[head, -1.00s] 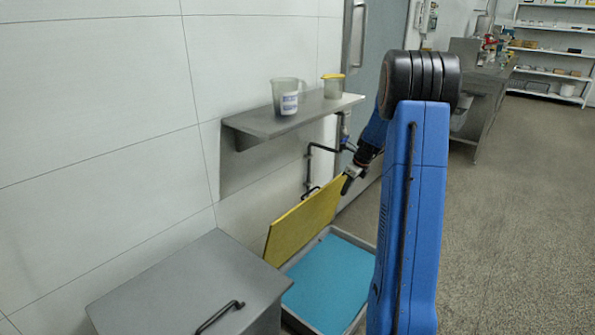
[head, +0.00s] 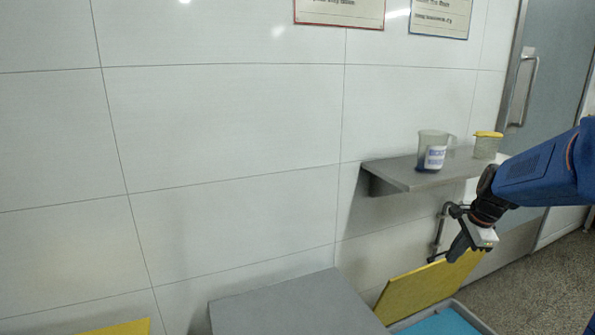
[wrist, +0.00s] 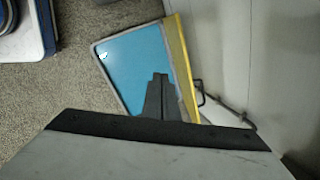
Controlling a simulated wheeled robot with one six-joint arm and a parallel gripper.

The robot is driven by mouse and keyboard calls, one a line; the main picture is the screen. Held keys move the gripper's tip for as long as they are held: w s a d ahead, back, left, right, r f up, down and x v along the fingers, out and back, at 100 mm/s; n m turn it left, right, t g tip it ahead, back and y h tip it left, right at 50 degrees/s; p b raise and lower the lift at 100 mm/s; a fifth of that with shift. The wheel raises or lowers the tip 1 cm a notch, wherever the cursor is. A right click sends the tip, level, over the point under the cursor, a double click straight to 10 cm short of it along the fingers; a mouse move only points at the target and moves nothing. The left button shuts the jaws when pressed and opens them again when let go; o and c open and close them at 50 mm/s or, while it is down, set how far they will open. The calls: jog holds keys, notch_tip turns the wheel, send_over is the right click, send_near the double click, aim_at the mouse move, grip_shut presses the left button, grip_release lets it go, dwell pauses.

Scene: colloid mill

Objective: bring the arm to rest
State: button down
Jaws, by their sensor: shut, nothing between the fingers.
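My gripper (head: 458,250) hangs at the right of the head view, in front of the wall and above the yellow board. It points down and to the left. In the wrist view my gripper (wrist: 158,78) has its dark fingers together with nothing between them. Below it in that view is a tray with a blue bottom (wrist: 135,62), and it seems clear of it.
A yellow board (head: 425,287) leans along the wall side of the blue-bottomed tray (head: 445,322). A grey shelf (head: 400,175) holds a labelled jug (head: 432,150) and a yellow-lidded jar (head: 486,146). A grey box top (head: 290,308) stands at the lower middle.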

jog(key=s+a+r+n, duration=0.4)
jog(key=s+a+n, duration=0.55)
jog(key=s, duration=0.45)
jog(key=s+a+f+n, duration=0.1)
jog(key=s+a+n, duration=0.1)
jog(key=s+n, duration=0.2)
jog(key=s+a+f+n+t+h, duration=0.1)
jog(key=s+a+n, duration=0.2)
jog(key=s, duration=0.7)
jog(key=shift+f+n, duration=0.4)
jog(key=shift+n, duration=0.65)
jog(key=shift+s+a, duration=0.1)
